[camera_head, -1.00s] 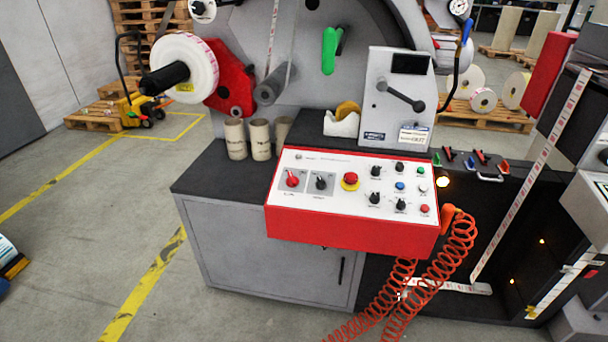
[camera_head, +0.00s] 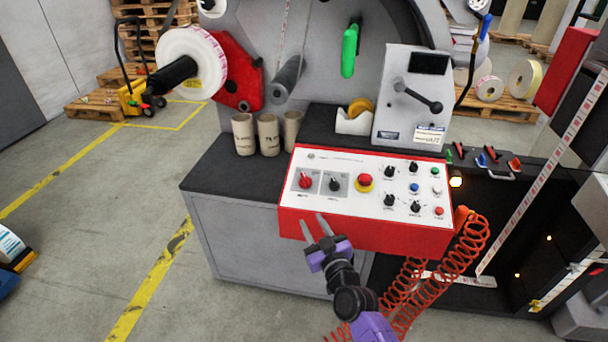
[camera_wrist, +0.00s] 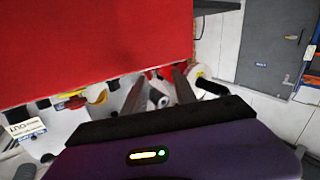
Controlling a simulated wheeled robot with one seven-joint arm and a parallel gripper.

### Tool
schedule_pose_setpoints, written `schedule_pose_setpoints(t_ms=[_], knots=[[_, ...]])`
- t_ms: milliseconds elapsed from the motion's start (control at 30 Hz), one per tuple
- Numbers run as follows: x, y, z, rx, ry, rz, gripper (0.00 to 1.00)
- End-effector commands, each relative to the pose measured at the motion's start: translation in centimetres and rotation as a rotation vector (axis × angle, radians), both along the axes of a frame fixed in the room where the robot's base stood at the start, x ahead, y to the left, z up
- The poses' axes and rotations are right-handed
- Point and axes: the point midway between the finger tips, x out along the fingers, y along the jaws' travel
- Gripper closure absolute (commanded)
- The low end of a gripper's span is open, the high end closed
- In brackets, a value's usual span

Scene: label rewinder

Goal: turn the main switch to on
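The main switch looks to be the red rotary knob (camera_head: 305,181) on a grey plate at the left of the white-topped, red-sided control panel (camera_head: 365,232). A black rotary knob (camera_head: 334,185) sits on the plate beside it. The position of the red knob is too small to read. My gripper (camera_head: 315,227) is in front of the panel's red front face, below the red knob and apart from it. Its two fingers are spread and empty. In the wrist view the fingers (camera_wrist: 158,85) also stand apart, with the red panel side above left.
A red emergency button (camera_head: 365,180) and several small knobs and buttons are right of the switches. Orange coiled hoses (camera_head: 450,265) hang below the panel's right end. Cardboard cores (camera_head: 268,135) stand behind it.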

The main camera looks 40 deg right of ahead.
Motion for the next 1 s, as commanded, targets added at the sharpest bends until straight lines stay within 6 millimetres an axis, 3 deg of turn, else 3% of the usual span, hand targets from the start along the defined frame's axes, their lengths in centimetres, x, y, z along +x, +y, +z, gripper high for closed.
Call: schedule_pose_setpoints(t_ms=[100,300,467,800,1000], knots=[[3.3,-2.8,2.2,-0.013,-0.018,-0.021,0.66],[5.9,-5.1,4.0,-0.025,-0.031,-0.036,0.66],[7.2,-5.9,4.2,-0.026,-0.034,-0.039,0.66],[11.7,-7.7,4.1,-0.028,-0.034,-0.038,0.66],[13.1,-8.3,4.2,-0.027,-0.034,-0.039,0.66]])
